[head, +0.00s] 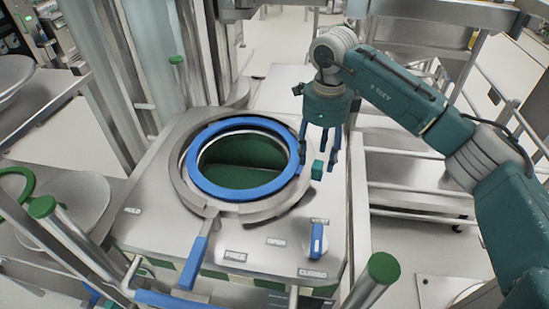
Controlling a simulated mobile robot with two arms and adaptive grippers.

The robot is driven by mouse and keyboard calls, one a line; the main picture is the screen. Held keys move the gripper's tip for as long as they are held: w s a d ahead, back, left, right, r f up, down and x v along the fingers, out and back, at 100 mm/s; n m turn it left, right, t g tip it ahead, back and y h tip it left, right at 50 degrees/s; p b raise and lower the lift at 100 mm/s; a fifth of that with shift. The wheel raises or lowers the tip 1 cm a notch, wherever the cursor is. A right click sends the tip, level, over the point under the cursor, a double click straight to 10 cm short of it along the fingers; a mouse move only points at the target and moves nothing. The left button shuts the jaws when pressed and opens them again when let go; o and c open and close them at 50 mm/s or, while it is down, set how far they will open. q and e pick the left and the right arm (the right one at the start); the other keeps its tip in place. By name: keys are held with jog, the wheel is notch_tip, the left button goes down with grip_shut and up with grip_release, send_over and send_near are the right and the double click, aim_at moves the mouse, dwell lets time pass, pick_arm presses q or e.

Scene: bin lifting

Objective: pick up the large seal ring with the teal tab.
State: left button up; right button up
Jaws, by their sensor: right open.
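The large seal ring (195,172) is blue and lies in the round metal collar on top of the steel station. Its teal tab (318,170) stands at the ring's right side. My right gripper (318,158) points down, open, just above and beside the tab, with its fingers close to the ring's right edge. Whether a finger touches the tab or ring cannot be told. The ring's far right edge is partly hidden by a dark clamp-like part. My left gripper is not in view.
A metal collar (250,214) surrounds the ring. A blue handle (195,262) reaches toward the front, and a small blue lever (317,240) stands at the front right. Green-capped posts (383,267) flank the station. A steel rack (420,200) is at the right.

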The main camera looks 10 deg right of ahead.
aim_at(317, 164)
notch_tip(317, 164, down, 5)
jog(key=p, duration=0.3)
jog(key=shift+w+r, duration=0.1)
jog(key=shift+r, duration=0.05)
jog(key=shift+w+f, duration=0.1)
jog(key=shift+f, duration=0.5)
jog(key=shift+r, duration=0.1)
grip_shut()
